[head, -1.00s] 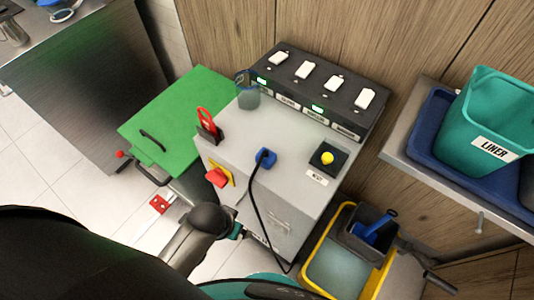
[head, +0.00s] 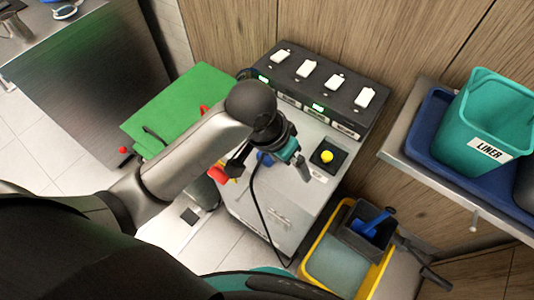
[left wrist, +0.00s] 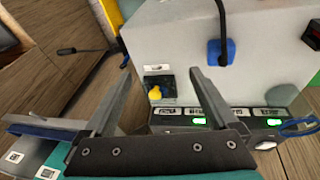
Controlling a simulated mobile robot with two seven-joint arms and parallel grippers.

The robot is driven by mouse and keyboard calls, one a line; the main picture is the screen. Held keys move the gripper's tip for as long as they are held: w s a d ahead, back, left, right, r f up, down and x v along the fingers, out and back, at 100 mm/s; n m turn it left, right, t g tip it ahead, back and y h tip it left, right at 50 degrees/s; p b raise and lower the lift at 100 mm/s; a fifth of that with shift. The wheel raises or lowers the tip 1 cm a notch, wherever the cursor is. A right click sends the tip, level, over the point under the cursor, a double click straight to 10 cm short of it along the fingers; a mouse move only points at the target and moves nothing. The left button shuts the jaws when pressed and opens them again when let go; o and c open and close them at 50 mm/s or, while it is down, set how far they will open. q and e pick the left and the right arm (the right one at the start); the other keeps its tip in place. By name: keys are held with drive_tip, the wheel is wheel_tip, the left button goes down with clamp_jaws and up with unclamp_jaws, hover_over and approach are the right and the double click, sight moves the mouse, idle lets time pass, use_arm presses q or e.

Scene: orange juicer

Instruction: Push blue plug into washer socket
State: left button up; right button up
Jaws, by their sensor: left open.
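The blue plug (head: 263,158) is on the top of the grey cabinet (head: 312,203), partly hidden by my left gripper in the head view, with its black cord running down the front. The left wrist view shows the blue plug (left wrist: 221,52) right of the jaws and apart from them. My left gripper (head: 270,169) is open and empty above the cabinet top; its two fingers also show in the left wrist view (left wrist: 160,72). A black panel (head: 312,88) with several white switches, labels and green lights runs along the cabinet's back. I cannot tell which part is the washer socket.
A yellow button (head: 327,156) on a black base is right of the gripper. A green board (head: 178,108) lies to the left. A yellow bin (head: 312,262) stands at the front right. A teal LINER bin (head: 482,125) sits on the right shelf.

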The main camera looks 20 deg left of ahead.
use_arm(q)
drive_tip(key=w+r, duration=0.1)
drive_tip(key=w, duration=0.1)
wheel_tip(320, 180, up, 4)
drive_tip(key=n+g+y, duration=0.1)
drive_tip(key=g+y, duration=0.1)
drive_tip(key=y, duration=0.1)
hover_over(267, 156)
drive_tip(key=shift+w+a, duration=0.15)
drive_tip(key=shift+w, duration=0.05)
wheel_tip(267, 156, down, 10)
drive_tip(key=shift+b, duration=1.25)
drive_tip(key=f, duration=0.1)
drive_tip(key=f+b, duration=0.1)
drive_tip(key=f, duration=0.3)
drive_tip(key=shift+w+f+b, duration=0.1)
drive_tip(key=shift+w+b, duration=0.15)
drive_tip(key=shift+b, duration=0.1)
